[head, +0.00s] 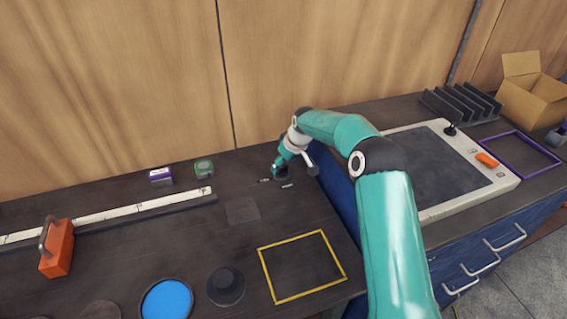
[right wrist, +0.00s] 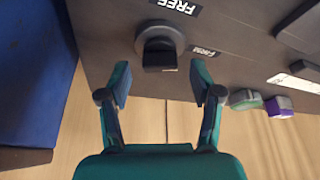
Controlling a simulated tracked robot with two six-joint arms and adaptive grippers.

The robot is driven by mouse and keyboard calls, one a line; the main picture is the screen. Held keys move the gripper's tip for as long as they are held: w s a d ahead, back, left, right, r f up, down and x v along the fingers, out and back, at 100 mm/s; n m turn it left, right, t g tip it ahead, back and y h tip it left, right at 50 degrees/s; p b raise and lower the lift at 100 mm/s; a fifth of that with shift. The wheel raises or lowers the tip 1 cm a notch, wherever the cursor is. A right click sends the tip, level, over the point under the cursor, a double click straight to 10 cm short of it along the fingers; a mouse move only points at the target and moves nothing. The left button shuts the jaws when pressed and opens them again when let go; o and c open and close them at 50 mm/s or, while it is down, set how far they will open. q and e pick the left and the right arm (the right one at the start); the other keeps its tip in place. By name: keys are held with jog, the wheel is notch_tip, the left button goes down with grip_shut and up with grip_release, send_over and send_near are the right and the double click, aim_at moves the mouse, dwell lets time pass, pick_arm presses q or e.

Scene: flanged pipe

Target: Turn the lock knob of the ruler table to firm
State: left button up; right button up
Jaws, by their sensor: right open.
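The lock knob (right wrist: 158,45), a dark round base with a black grip bar, shows in the right wrist view. A FREE label (right wrist: 172,5) lies above it in that picture and a FIRM label (right wrist: 205,52) to its right. My right gripper (right wrist: 160,76) is open and empty, its two fingers apart on either side of the near side of the knob, not touching it. In the head view my right gripper (head: 282,169) is over the dark table and largely covers the knob. Which label the knob points to is unclear. My left gripper is not in view.
A long white ruler (head: 120,211) and an orange block with a handle (head: 57,248) are at the left. A green tape-like item (head: 204,168) and a purple-white box (head: 160,176) stand near the wall. A yellow frame (head: 263,263) lies in front. A blue cabinet side (head: 337,190) is close on the right.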

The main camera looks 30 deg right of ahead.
jog(key=shift+w+f, duration=0.25)
jog(key=shift+f, duration=0.3)
jog(key=c, duration=1.1)
jog(key=shift+f+m+b, duration=0.15)
jog(key=shift+m+b, duration=0.25)
jog(key=shift+b, duration=0.25)
jog(key=shift+c, duration=0.2)
jog(key=shift+a+m+h+b, duration=0.1)
jog(key=shift+m+h+b, duration=0.4)
jog(key=shift+m+b, duration=0.35)
jog(key=shift+m+h+b, duration=0.3)
jog(key=shift+m+b, duration=0.4)
jog(key=shift+m, duration=0.15)
jog(key=shift+r, duration=0.2)
